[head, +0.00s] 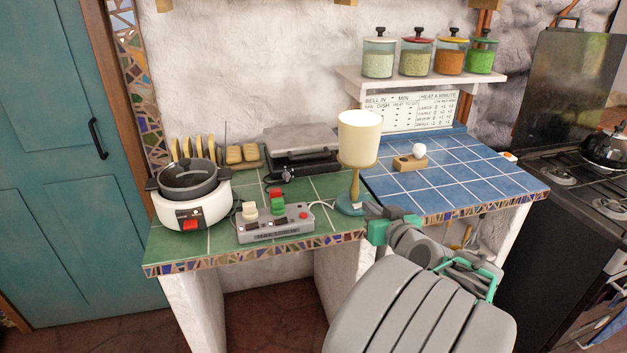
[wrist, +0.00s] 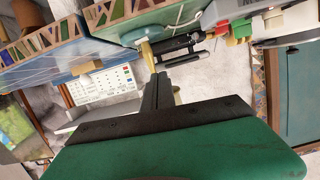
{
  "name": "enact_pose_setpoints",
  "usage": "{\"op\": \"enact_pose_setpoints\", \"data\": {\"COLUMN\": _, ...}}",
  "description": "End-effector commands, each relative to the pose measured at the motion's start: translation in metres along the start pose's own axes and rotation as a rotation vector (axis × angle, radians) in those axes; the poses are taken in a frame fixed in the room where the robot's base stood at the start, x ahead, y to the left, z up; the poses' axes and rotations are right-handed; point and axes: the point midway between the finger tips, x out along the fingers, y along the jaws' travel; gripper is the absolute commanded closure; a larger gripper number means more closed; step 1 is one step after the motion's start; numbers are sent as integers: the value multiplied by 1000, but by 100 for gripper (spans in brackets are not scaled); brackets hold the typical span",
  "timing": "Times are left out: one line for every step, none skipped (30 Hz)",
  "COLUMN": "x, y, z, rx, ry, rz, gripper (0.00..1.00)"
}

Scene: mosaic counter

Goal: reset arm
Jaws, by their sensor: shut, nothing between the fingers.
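My gripper (head: 372,210) shows in the head view at the front edge of the counter, its teal body next to the base of the lamp (head: 359,138). Part of it is hidden behind my own grey arm. In the wrist view its dark fingers (wrist: 158,90) are together, with nothing held between them. I cannot tell whether the fingers touch the lamp base. The wrist view is turned, with the counter along its top.
On the green tiles (head: 210,241) stand a white cooker (head: 190,208), a switch box (head: 275,225) and a grill press (head: 302,146). A wooden block with a white ball (head: 418,150) sits on the blue tiles (head: 470,180). Jars line the shelf (head: 420,82). A stove (head: 575,185) is at right.

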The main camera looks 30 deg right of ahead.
Motion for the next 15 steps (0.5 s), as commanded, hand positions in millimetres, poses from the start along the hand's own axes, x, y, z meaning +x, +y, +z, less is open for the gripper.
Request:
{"op": "enact_pose_setpoints", "data": {"x": 0, "y": 0, "z": 0, "rx": 17, "ry": 0, "rz": 0, "gripper": 100}}
{"op": "enact_pose_setpoints", "data": {"x": 0, "y": -1, "z": 2, "rx": 42, "ry": -8, "rz": -5, "gripper": 100}}
{"op": "enact_pose_setpoints", "data": {"x": 0, "y": -7, "z": 12, "rx": 88, "ry": -51, "rz": -27, "gripper": 100}}
{"op": "enact_pose_setpoints", "data": {"x": -1, "y": -10, "z": 25, "rx": 123, "ry": -102, "rz": -37, "gripper": 100}}
{"op": "enact_pose_setpoints", "data": {"x": -3, "y": -9, "z": 40, "rx": 156, "ry": -162, "rz": -35, "gripper": 100}}
{"op": "enact_pose_setpoints", "data": {"x": -8, "y": -7, "z": 63, "rx": 200, "ry": -246, "rz": -25, "gripper": 100}}
{"op": "enact_pose_setpoints", "data": {"x": -12, "y": -6, "z": 81, "rx": 234, "ry": -308, "rz": -13, "gripper": 100}}
{"op": "enact_pose_setpoints", "data": {"x": -18, "y": -5, "z": 98, "rx": 268, "ry": -368, "rz": 1, "gripper": 100}}
{"op": "enact_pose_setpoints", "data": {"x": -26, "y": -4, "z": 120, "rx": 310, "ry": -444, "rz": 22, "gripper": 100}}
{"op": "enact_pose_setpoints", "data": {"x": -34, "y": -2, "z": 135, "rx": 340, "ry": -499, "rz": 41, "gripper": 100}}
{"op": "enact_pose_setpoints", "data": {"x": -42, "y": -1, "z": 148, "rx": 367, "ry": -551, "rz": 62, "gripper": 100}}
{"op": "enact_pose_setpoints", "data": {"x": -53, "y": 1, "z": 164, "rx": 403, "ry": -617, "rz": 91, "gripper": 100}}
{"op": "enact_pose_setpoints", "data": {"x": -62, "y": 2, "z": 174, "rx": 429, "ry": -664, "rz": 115, "gripper": 100}}
{"op": "enact_pose_setpoints", "data": {"x": -72, "y": 4, "z": 184, "rx": 454, "ry": -710, "rz": 140, "gripper": 100}}
{"op": "enact_pose_setpoints", "data": {"x": -86, "y": 6, "z": 196, "rx": 487, "ry": -769, "rz": 177, "gripper": 100}}
